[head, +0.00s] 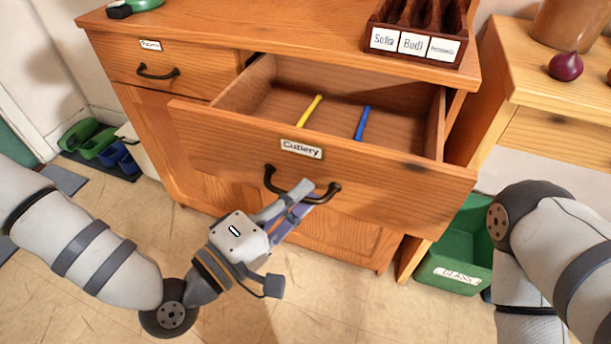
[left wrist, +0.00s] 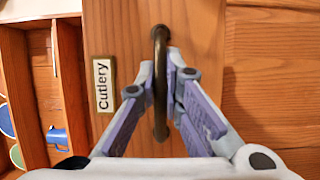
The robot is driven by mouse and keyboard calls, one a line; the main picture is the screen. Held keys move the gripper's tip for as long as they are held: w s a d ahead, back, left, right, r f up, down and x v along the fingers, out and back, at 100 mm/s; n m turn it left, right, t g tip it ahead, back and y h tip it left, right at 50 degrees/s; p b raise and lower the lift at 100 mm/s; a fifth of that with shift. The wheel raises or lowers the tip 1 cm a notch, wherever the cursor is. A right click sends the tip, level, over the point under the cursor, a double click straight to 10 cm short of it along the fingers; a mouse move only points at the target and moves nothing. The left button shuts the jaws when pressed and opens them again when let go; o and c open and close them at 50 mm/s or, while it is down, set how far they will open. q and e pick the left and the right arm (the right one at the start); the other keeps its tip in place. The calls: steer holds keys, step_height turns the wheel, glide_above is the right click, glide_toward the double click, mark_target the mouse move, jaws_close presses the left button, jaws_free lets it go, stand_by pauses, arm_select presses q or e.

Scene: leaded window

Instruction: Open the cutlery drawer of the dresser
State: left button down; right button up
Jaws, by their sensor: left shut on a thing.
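The cutlery drawer (head: 400,178) of the wooden dresser (head: 250,38) stands pulled out, with its inside showing. Its front has a label reading "Cutlery" (head: 301,149) and a dark curved handle (head: 270,182). A yellow stick-like item (head: 309,111) and a blue one (head: 362,122) lie in the drawer. My left gripper (head: 305,192) is shut on the handle; in the left wrist view its fingers (left wrist: 163,88) close on both sides of the handle bar (left wrist: 160,120). My right arm shows at the right in the head view, but its gripper is out of view.
A closed drawer (head: 145,72) is left of the cutlery drawer. A name-labelled wooden rack (head: 418,45) stands on the dresser top. A side table with an onion (head: 566,66) and a green "GLASS" bin (head: 455,255) are at the right. The tiled floor in front is clear.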

arm_select(q)
steer(key=shift+s+a, duration=0.15)
steer(key=shift+s, duration=0.35)
steer(key=c, duration=1.7)
jaws_free()
steer(key=v, duration=1.2)
